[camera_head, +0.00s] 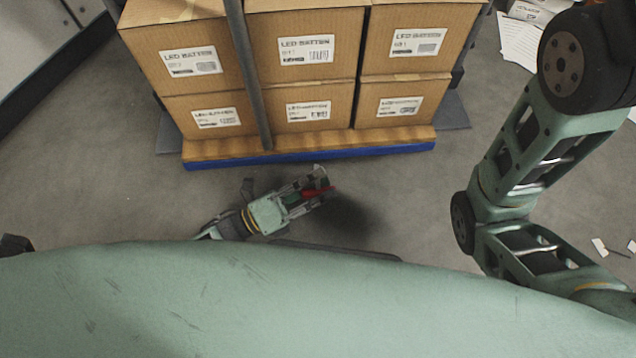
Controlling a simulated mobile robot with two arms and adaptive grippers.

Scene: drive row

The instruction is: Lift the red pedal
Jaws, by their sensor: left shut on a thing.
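The red pedal (316,193) shows as a small red piece low in front of the pallet, at the picture's middle. My left gripper (318,183) reaches in from the lower left and is shut on the red pedal. The fingers hide part of the pedal, and I cannot tell its height above the floor. My right arm is folded at the right side of the view; its gripper is not in the picture.
Stacked LED batten cartons (305,55) stand on a pallet with a blue edge (310,156) just beyond my left gripper. A dark upright bar (245,75) stands before them. Papers (521,42) lie on the floor at upper right. Grey floor is clear at left.

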